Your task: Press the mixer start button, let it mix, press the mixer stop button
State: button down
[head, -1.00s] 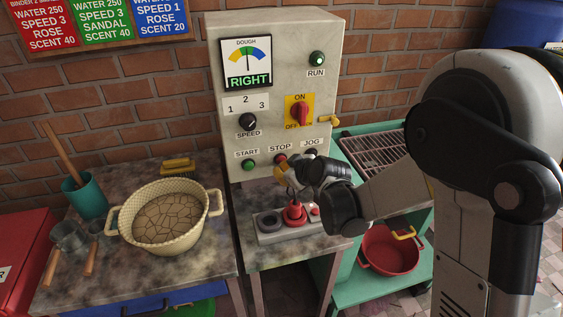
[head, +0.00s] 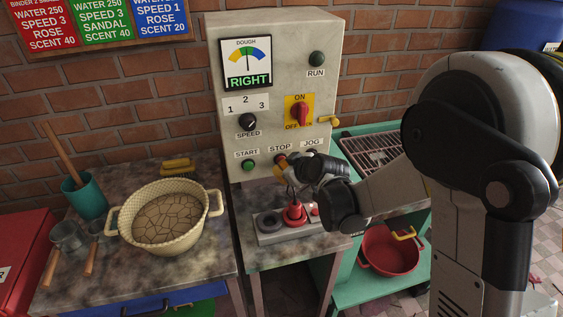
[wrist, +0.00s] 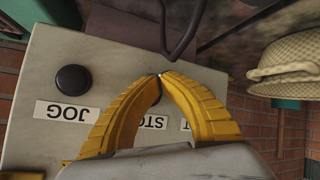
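The mixer control box (head: 290,60) stands against the brick wall. Its green START button (head: 249,165) is in clear view. The red STOP button (head: 280,159) shows just above my gripper (head: 284,170). In the wrist view, the yellow fingers of my gripper (wrist: 161,76) meet at their tips with nothing held between them. They are over the STOP position, covering part of its label; whether they touch the button is hidden. The black JOG button (wrist: 73,79) is beside them. The RUN lamp (head: 317,58) is dark. The dough dial (head: 246,62) reads RIGHT.
A cream basin (head: 165,215) of cracked dough sits on the left table. A grey pendant with a red mushroom button (head: 295,212) lies below the panel, close under my gripper. A red bucket (head: 390,252) and a wire rack (head: 375,150) are at the right.

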dwell(0.5)
jog(key=shift+s+d, duration=0.2)
jog(key=shift+s, duration=0.6)
jog(key=s, duration=0.2)
jog(key=s+d+b, duration=0.1)
jog(key=s, duration=0.1)
jog(key=shift+s+d, duration=0.2)
jog(key=shift+s, duration=0.2)
jog(key=s+d+r+m+h, duration=0.2)
jog(key=s+d+r+m, duration=0.2)
jog(key=s+d+r, duration=0.45)
jog(key=s+d+m+g+h, duration=0.1)
jog(key=s+d+m, duration=0.2)
jog(key=s+d, duration=0.2)
jog(key=s+d+m+g+h, duration=0.1)
jog(key=s+d, duration=0.4)
jog(key=s, duration=0.6)
jog(key=shift+s+r+m+h, duration=0.15)
jog(key=shift+s+m+h, duration=0.15)
jog(key=shift+m+h, duration=0.65)
